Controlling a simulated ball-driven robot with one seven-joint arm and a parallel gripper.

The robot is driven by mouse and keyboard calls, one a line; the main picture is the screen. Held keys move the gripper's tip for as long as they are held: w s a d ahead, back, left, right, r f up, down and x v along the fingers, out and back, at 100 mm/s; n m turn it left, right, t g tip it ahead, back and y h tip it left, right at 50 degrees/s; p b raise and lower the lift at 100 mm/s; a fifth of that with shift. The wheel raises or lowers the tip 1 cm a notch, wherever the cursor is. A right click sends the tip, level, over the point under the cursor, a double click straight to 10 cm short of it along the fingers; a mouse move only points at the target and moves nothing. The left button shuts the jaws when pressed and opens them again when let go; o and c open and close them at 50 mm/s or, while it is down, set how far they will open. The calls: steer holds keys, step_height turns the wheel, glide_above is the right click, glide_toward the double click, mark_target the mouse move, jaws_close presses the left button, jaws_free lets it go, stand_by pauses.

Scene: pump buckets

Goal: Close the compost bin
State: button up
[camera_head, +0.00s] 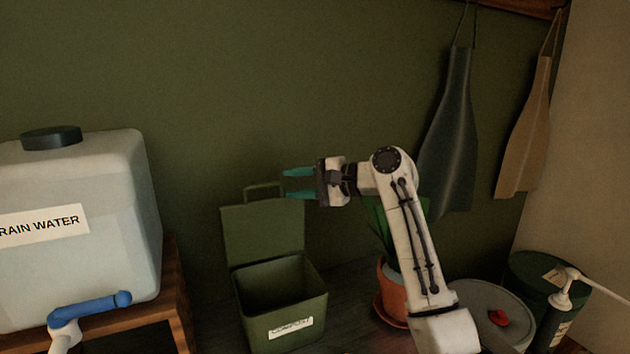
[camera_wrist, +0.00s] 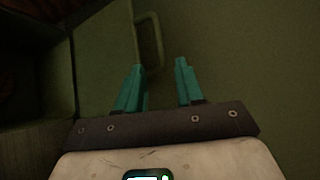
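The green compost bin (camera_head: 284,302) stands low in the middle of the head view, with a white label on its front. Its lid (camera_head: 262,231) is open and stands upright at the back, with a loop handle (camera_head: 264,189) at its top edge. My gripper (camera_head: 285,184) is open and empty, its teal fingers pointing left near the handle. In the wrist view the fingers (camera_wrist: 158,66) are apart, with the lid (camera_wrist: 104,62) at their left and the handle (camera_wrist: 152,40) just ahead of them. Nothing is between the fingers, and I cannot tell whether they touch the lid.
A rain water tank (camera_head: 80,215) on a wooden stand (camera_head: 178,290) is at the left. A potted plant (camera_head: 393,290) stands right of the bin, partly behind my arm. A dark green pump bucket (camera_head: 550,280) is at the right. Two aprons (camera_head: 450,140) hang on the wall.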

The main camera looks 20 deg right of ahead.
steer(key=shift+f+p+v, duration=0.15)
steer(key=shift+p+v, duration=0.35)
steer(key=shift+v, duration=0.45)
steer(key=shift+f+p+v, duration=0.1)
steer(key=shift+p+v, duration=0.35)
steer(key=shift+v, duration=0.55)
steer(key=shift+s, duration=0.1)
steer(key=shift+r+p, duration=0.15)
steer(key=shift+p, duration=0.35)
steer(key=shift+c, duration=0.3)
